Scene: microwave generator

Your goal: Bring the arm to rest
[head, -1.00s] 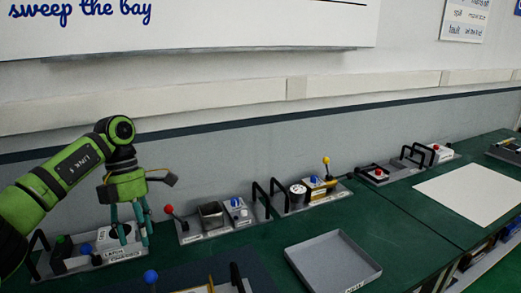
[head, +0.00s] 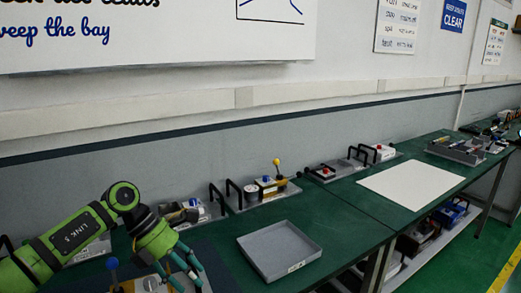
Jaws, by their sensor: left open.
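My left arm comes in from the lower left in the head view. My left gripper (head: 182,272) is open and points down over the near left part of the green workbench. No object shows between its fingers. A blue-knobbed lever (head: 112,264) stands just left of the gripper, and the arm partly hides the modules behind it. My right gripper is not in view.
A grey tray (head: 280,250) lies right of the gripper. Modules with black handles and a yellow-knobbed lever (head: 277,170) line the wall. A white sheet (head: 410,185) lies further right. The green bench (head: 345,215) is clear between tray and sheet.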

